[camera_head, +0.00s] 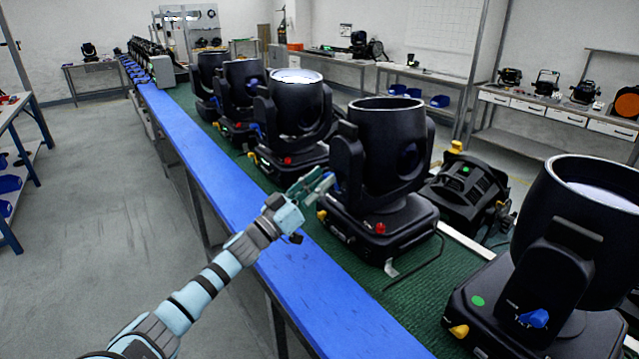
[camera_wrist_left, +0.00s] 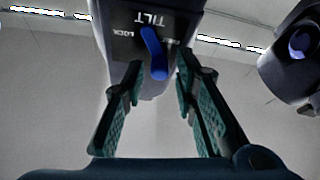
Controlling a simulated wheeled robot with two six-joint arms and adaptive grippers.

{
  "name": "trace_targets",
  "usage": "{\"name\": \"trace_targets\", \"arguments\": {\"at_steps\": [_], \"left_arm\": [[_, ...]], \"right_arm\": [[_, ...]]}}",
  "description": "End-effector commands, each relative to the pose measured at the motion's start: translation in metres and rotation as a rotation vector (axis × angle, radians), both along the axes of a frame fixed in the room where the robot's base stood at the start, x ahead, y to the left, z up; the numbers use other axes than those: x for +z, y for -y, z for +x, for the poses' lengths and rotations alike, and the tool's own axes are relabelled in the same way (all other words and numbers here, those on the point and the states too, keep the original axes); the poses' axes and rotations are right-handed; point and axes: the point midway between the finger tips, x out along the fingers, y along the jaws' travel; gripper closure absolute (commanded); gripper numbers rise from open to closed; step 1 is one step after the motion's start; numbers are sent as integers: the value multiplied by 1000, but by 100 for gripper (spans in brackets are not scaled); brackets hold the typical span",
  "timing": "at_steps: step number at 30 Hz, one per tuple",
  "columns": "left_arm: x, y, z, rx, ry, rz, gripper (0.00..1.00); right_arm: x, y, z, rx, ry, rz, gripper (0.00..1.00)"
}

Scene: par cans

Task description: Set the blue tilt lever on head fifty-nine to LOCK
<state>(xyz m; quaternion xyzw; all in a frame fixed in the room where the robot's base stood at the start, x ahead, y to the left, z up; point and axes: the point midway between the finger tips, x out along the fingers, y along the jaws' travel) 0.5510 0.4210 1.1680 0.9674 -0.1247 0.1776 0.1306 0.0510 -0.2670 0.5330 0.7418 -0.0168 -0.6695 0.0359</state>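The black moving head (camera_head: 388,135) stands upright on its base in the middle of the head view; I cannot read a number on it. My left gripper (camera_head: 318,186) reaches its near yoke arm. In the left wrist view, the blue tilt lever (camera_wrist_left: 154,52) sits on a black plate (camera_wrist_left: 125,17) whose TILT and LOCK lettering shows upside down. LOCK is left of the lever; the word on the right is partly covered. The lever points down and slightly right. My left gripper (camera_wrist_left: 158,72) is open, one finger either side of the lever, with no clear contact.
More heads line the green mat (camera_head: 445,275), one close at the right (camera_head: 560,250) with its own blue lever (camera_head: 533,318). A blue edge strip (camera_head: 240,200) runs along the bench. A low black fixture (camera_head: 467,190) lies behind. The floor (camera_head: 90,200) at left is clear.

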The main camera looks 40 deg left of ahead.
Motion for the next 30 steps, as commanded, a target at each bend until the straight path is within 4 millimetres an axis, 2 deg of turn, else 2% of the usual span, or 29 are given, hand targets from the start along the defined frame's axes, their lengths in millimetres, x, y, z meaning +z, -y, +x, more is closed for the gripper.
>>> {"name": "trace_targets", "arguments": {"at_steps": [1, 3, 4, 17, 30], "left_arm": [[0, 0, 0, 0, 0, 0, 86], [0, 0, 0, 0, 0, 0, 98], [0, 0, 0, 0, 0, 0, 100], [0, 0, 0, 0, 13, 46, 100], [2, 7, -2, 0, 105, 344, 100]], "right_arm": [[0, 1, 0, 0, 0, -1, 66], [0, 1, 0, 1, -1, -1, 66], [0, 1, 0, 1, -1, -2, 66], [-3, 2, -1, 1, -2, -3, 66], [-15, 1, -1, 1, -2, -2, 66]]}}
